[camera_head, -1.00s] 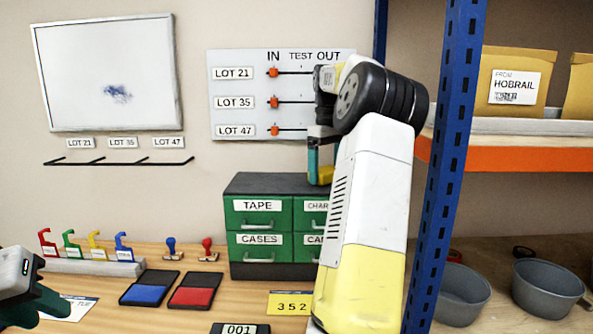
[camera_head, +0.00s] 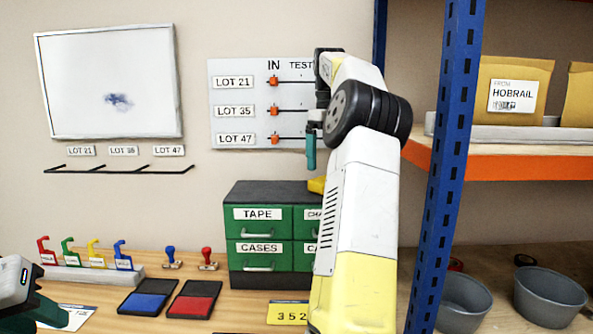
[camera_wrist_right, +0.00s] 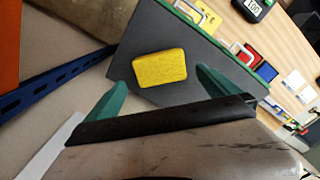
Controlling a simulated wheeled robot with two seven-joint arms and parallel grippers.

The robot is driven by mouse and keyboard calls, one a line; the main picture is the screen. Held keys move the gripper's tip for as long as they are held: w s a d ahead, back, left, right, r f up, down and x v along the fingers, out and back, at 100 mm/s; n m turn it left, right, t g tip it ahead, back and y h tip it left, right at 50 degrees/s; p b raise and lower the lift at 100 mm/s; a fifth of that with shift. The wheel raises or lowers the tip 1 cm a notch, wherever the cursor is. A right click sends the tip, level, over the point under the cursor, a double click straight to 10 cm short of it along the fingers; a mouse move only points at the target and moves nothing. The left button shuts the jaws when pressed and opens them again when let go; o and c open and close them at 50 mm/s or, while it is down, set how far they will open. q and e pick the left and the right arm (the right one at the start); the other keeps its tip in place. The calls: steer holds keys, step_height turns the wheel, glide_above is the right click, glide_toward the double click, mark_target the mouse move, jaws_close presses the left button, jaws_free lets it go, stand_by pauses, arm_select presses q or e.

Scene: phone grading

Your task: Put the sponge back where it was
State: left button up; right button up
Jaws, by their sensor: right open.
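The yellow sponge (camera_head: 317,185) lies on the dark top of the green-drawer cabinet (camera_head: 258,191), mostly hidden behind my right arm in the head view. In the right wrist view the whole sponge (camera_wrist_right: 160,68) lies flat on the dark cabinet top (camera_wrist_right: 205,50), apart from both fingers. My right gripper (camera_head: 311,152) is above the sponge, open and empty. Its two teal fingers are spread wide in the right wrist view (camera_wrist_right: 165,95). My left gripper (camera_head: 35,312) is partly in view at the lower left edge, and its jaw opening is unclear.
A whiteboard (camera_head: 110,82) with a dark smudge hangs above a black hooked rail (camera_head: 120,169). A lot board (camera_head: 230,110) with sliders is behind my right arm. Ink pads, stamps and coloured holders stand on the bench. A blue shelf post (camera_head: 449,170) is on the right.

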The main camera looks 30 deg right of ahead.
steer(key=shift+r, duration=0.4)
steer(key=shift+a+r, duration=0.2)
steer(key=shift+a, duration=0.05)
steer(key=s+a+r+t, duration=0.1)
steer(key=s+a, duration=0.1)
steer(key=a, duration=0.7)
steer(key=s+a+t, duration=0.1)
steer(key=s+a, duration=0.1)
steer(key=a, duration=0.6)
steer(key=s+a+f+m+t+y, duration=0.1)
steer(key=s+a+f+t, duration=0.1)
steer(key=s+a+f, duration=0.5)
steer(key=s+a+f+m+t+y, duration=0.1)
steer(key=s+a+f+t, duration=0.1)
steer(key=s+a+f, duration=0.5)
steer(key=s, duration=0.3)
steer(key=shift+s+m, duration=0.25)
steer(key=shift+m, duration=0.05)
